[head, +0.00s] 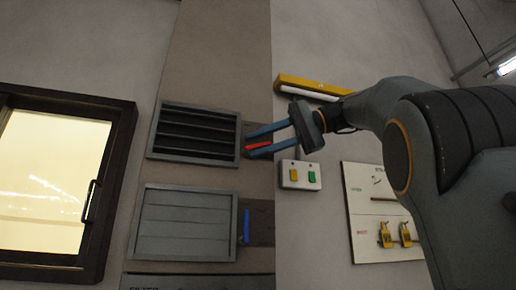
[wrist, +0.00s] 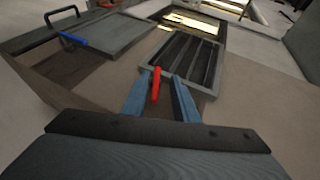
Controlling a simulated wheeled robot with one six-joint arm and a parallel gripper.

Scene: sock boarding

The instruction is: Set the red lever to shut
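The red lever (head: 258,145) sticks out beside the right edge of the upper vent (head: 196,132), lying near level in the head view. That vent's slats are tilted open, with dark gaps between them. My gripper (head: 250,146) is open at the lever, one blue finger above it and one below. In the wrist view the red lever (wrist: 156,86) stands between the two fingers (wrist: 161,90), closer to the left one. I cannot tell whether a finger touches it.
A lower vent (head: 184,224) with flat, closed slats has a blue lever (head: 246,226) pointing up and down. A yellow-edged lamp or level (head: 312,86) is above. A framed window (head: 50,190) is at left.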

